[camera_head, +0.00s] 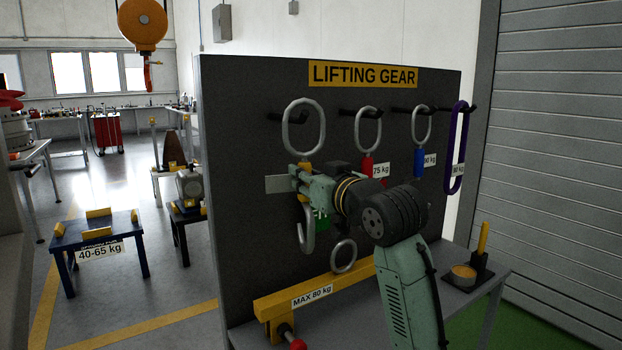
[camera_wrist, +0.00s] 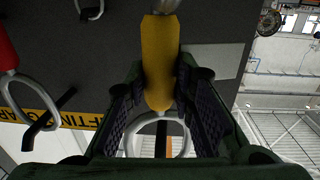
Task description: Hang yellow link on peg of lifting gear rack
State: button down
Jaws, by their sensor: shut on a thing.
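The yellow link (camera_wrist: 160,65) has a steel ring (camera_head: 304,127) at its upper end and a steel hook (camera_head: 307,232) below. My gripper (camera_head: 302,182) is shut on its yellow body, in front of the board of the lifting gear rack (camera_head: 240,120). The black leftmost peg (camera_head: 275,116) shows within the ring's opening. In the wrist view the ring (camera_wrist: 128,132) also frames a dark peg (camera_wrist: 160,140). I cannot tell whether the ring bears on the peg. My gripper hides most of the yellow body in the head view.
To the right hang a red link (camera_head: 367,166), a blue link (camera_head: 419,163) and a purple sling (camera_head: 455,150). Below are a yellow beam (camera_head: 325,285) with a ring (camera_head: 343,256) and a grey bench (camera_head: 455,300). A blue stand (camera_head: 98,237) is at left.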

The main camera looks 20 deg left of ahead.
jog(key=shift+w+a+f, duration=0.45)
jog(key=shift+w+a, duration=0.2)
jog(key=shift+a, duration=0.2)
jog(key=shift+w+a+f, duration=0.4)
jog(key=shift+w+a, duration=0.2)
jog(key=shift+a, duration=0.2)
jog(key=shift+f, duration=0.1)
jog(key=c, duration=1.5)
grip_release()
jog(key=shift+o, duration=1)
jog(key=shift+f, duration=0.15)
